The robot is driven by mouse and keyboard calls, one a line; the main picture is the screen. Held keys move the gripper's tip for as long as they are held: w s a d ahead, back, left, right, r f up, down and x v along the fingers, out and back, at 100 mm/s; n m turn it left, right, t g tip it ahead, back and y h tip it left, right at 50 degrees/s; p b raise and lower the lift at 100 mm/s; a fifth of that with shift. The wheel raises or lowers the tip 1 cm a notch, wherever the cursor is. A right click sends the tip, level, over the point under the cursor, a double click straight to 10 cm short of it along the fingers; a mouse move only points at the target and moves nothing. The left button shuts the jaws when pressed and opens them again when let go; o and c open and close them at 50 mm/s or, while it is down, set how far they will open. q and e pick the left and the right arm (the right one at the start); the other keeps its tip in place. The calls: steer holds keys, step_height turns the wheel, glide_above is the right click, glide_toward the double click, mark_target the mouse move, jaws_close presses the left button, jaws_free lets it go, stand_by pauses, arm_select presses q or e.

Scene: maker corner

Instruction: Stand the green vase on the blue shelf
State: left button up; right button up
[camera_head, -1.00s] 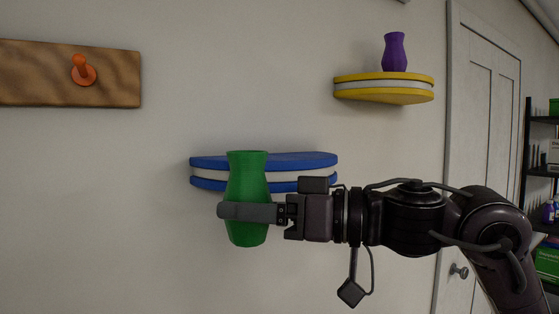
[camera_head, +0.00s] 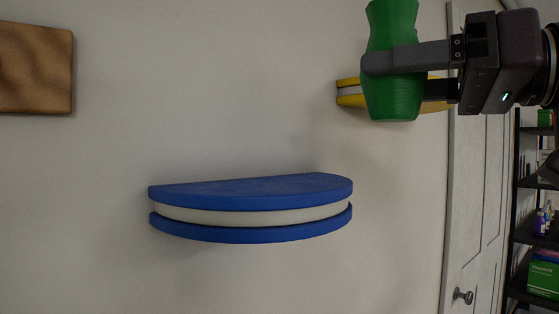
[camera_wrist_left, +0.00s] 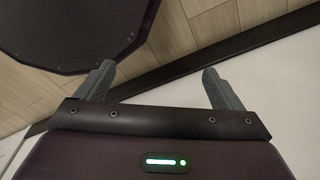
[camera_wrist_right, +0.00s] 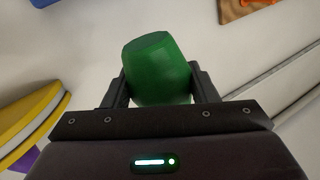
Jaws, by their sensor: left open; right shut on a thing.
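The green vase (camera_head: 393,98) is upright in my right gripper (camera_head: 382,62), at the upper right of the head view, held in the air. In the right wrist view the vase (camera_wrist_right: 158,65) sits between both fingers. The blue shelf (camera_head: 250,190) is on the wall at lower centre, a half-round board with a white middle band, and its top is bare. The vase is above it and to its right, apart from it. My left gripper (camera_wrist_left: 157,72) shows only in the left wrist view, open and empty.
A yellow shelf (camera_head: 348,99) is partly hidden behind the vase; it also shows in the right wrist view (camera_wrist_right: 28,118) with a bit of purple beside it. A wooden board (camera_head: 38,68) hangs at left. A door and a black rack (camera_head: 520,200) stand at right. The wall above the blue shelf is clear.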

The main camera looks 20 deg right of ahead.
steer(key=w+a+p, duration=0.2)
steer(key=w, duration=0.3)
steer(key=w+a+p, duration=0.1)
steer(key=w+a, duration=0.1)
steer(key=w, duration=0.4)
steer(key=w+a+p, duration=0.2)
steer(key=w, duration=0.3)
steer(key=shift+w+r+p, duration=0.15)
steer(key=shift+w+p, duration=0.05)
steer(key=shift+p, duration=0.1)
step_height(320, 180, down, 3)
steer(key=shift+r, duration=0.1)
steer(key=shift+f, duration=0.75)
step_height(320, 180, down, 2)
steer(key=shift+f, duration=0.1)
steer(key=shift+w+f+p, duration=0.15)
steer(key=shift+f+p, duration=0.2)
steer(key=shift+p, duration=0.1)
arm_select(q)
step_height(320, 180, up, 6)
steer(key=s, duration=0.1)
steer(key=shift+s+r, duration=0.2)
steer(key=shift+s, duration=0.2)
arm_select(e)
steer(key=shift+f, duration=0.1)
steer(key=shift+a, duration=0.1)
